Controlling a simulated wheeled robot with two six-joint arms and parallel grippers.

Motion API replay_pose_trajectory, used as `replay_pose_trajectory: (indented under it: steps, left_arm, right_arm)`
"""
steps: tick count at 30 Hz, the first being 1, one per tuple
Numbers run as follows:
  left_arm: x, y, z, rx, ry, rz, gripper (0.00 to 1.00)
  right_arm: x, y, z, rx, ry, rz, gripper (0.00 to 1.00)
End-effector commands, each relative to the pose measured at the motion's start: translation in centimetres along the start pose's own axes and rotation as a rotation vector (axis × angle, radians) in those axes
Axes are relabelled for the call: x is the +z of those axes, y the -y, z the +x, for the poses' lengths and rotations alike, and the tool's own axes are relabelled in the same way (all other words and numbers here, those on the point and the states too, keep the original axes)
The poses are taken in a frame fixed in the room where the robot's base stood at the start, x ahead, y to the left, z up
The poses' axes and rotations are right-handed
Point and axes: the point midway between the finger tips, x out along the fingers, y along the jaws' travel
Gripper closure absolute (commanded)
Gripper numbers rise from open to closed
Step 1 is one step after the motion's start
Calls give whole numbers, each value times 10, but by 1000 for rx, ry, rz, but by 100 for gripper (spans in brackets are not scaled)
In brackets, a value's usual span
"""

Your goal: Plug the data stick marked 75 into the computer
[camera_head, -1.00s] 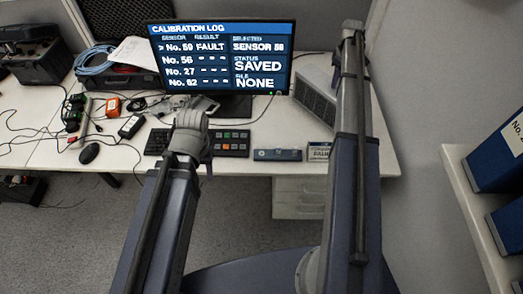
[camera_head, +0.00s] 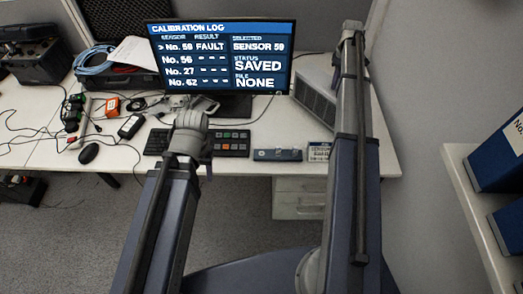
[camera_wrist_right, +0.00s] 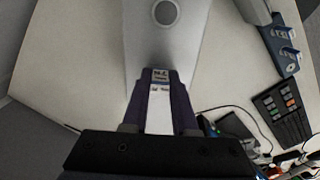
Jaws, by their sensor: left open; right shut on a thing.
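My right gripper (camera_wrist_right: 160,100) is shut on a small pale stick (camera_wrist_right: 160,75) in the right wrist view. Its label begins with "No"; I cannot read the number. The stick's far end is over or against the silver computer (camera_wrist_right: 165,45), which has a round dark mark; I cannot tell whether it is plugged in. In the head view the computer (camera_head: 316,98) stands right of the monitor, partly behind my right arm, which hides most of that gripper. My left gripper (camera_head: 190,130) is open above the desk near the keyboard; its fingers are mostly hidden by the wrist.
A button keypad (camera_head: 231,143), a blue holder (camera_head: 278,155) and a small labelled box (camera_head: 318,152) line the desk's front. Cables and devices clutter the left. Shelves with blue binders (camera_head: 497,165) stand right.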

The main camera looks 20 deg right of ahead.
Motion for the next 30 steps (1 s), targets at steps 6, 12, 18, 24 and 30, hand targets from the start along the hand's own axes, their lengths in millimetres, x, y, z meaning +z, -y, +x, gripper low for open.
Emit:
replay_pose_trajectory:
  steps: [6, 12, 18, 24, 30]
  left_arm:
    - [0, 0, 0, 0, 0, 0, 50]
    - [0, 0, 1, 0, 0, 0, 50]
    - [0, 0, 2, 0, 0, 0, 50]
    - [0, 0, 2, 0, 0, 0, 50]
    - [0, 0, 2, 0, 0, 0, 50]
  right_arm:
    - [0, 0, 0, -1, 0, 0, 100]
    - [0, 0, 1, -1, 0, 0, 100]
    - [0, 1, 2, -1, 0, 0, 100]
    - [0, 1, 2, -1, 0, 0, 66]
    - [0, 0, 2, -1, 0, 0, 43]
